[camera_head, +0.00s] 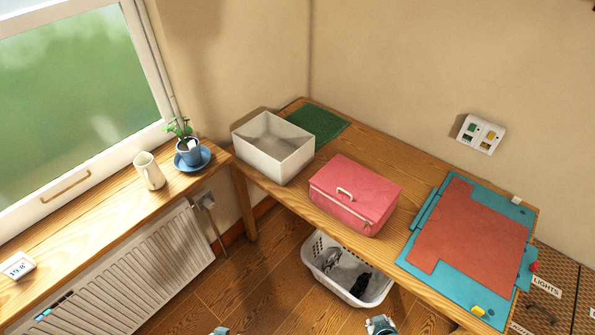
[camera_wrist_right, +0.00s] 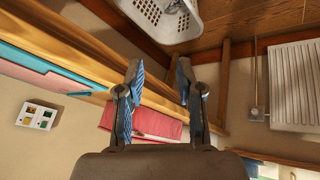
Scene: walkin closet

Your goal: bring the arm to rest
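My right gripper (camera_wrist_right: 159,82) is open in the right wrist view, with a clear gap between its two blue-padded fingers and nothing held. In the head view only a small part of it (camera_head: 381,325) shows at the bottom edge, in front of the desk and below the laundry basket. A small piece of my left gripper (camera_head: 221,331) shows at the bottom edge, left of the right one, over the wooden floor. Its fingers are mostly out of frame, so I cannot tell its opening.
A wooden desk (camera_head: 281,185) holds a white box (camera_head: 272,148), a closed pink case (camera_head: 356,193) and a teal-and-red mat (camera_head: 472,247). A white laundry basket (camera_head: 345,270) stands below. The windowsill (camera_head: 95,210) holds a jug (camera_head: 149,171) and potted plant (camera_head: 189,151).

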